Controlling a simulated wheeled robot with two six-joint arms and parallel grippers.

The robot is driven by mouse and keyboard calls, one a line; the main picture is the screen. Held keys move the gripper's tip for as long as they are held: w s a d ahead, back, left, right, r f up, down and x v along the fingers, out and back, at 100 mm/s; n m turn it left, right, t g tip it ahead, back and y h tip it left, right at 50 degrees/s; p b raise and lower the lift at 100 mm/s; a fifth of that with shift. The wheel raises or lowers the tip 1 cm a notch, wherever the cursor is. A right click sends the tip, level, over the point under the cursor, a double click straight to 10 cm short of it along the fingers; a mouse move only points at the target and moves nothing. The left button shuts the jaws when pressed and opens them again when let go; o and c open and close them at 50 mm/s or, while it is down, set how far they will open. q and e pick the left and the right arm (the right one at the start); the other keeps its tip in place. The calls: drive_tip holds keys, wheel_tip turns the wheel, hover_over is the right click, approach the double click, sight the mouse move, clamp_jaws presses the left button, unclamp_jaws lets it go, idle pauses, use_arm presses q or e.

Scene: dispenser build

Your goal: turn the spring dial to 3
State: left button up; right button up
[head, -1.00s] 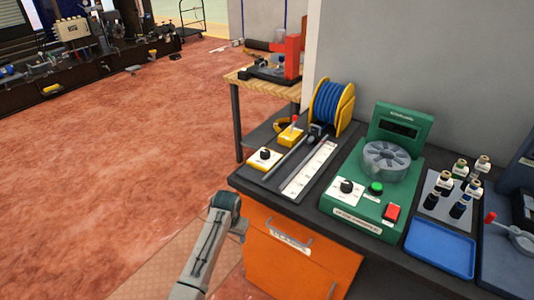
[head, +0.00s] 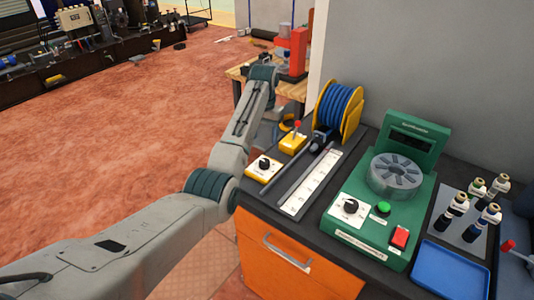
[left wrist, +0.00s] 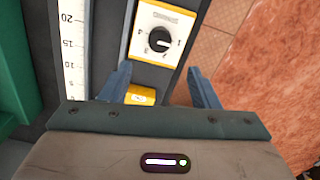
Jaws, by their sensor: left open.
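A black dial knob (head: 264,163) sits on a white-faced yellow box at the bench's left edge. In the left wrist view the knob (left wrist: 160,41) is beyond my fingertips. A light mark shows on it, but I cannot read its number. My left gripper (left wrist: 162,80) is open and empty, its two fingers apart, above the bench edge. A second black knob (head: 350,206) is on the green machine (head: 384,229). I cannot read which dial is labelled spring. My right gripper is out of view.
A yellow box with a red lever (head: 293,142) stands behind the dial box. A white scale strip (head: 309,182) lies to its right, and a blue hose reel (head: 340,108) stands behind. Bottles and a blue tray (head: 450,270) are farther right. The floor at left is open.

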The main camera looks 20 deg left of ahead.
sight(264, 161)
use_arm(q)
wheel_tip(264, 161, down, 9)
drive_tip(key=shift+s+f+p, duration=0.15)
drive_tip(key=shift+p, duration=1.05)
drive_tip(key=shift+f, duration=0.6)
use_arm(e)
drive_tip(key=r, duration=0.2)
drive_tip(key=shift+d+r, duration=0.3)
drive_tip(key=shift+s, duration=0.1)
use_arm(q)
drive_tip(key=c, duration=1)
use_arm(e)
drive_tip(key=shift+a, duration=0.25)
